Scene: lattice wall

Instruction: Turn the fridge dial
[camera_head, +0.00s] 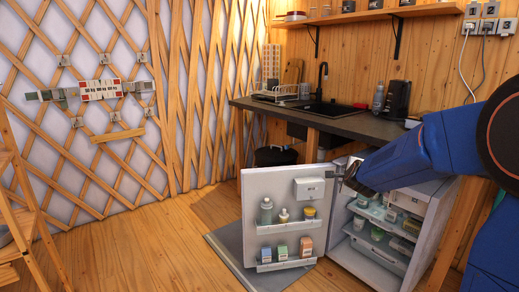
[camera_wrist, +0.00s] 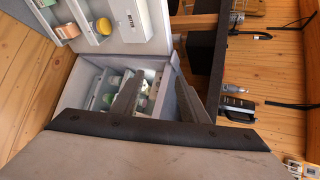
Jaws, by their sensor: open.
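The small fridge (camera_head: 438,222) stands open under the counter, with its door (camera_head: 252,212) swung out to the left. Bottles and jars stand on the door shelves, below a pale box (camera_head: 309,188) near the door's top. The fridge (camera_wrist: 82,87) also shows in the wrist view. My gripper (camera_head: 347,178) is at the upper part of the fridge opening, close to the door's hinge side. In the wrist view its two fingers (camera_wrist: 160,78) are apart with nothing held between them, pointing at the interior. I cannot make out the dial in either view.
The counter (camera_head: 345,119) with sink and black tap runs above the fridge. Food containers (camera_head: 378,211) fill the fridge shelves. A wooden rack (camera_head: 28,225) stands at far left. The wooden floor (camera_head: 150,240) left of the door is clear.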

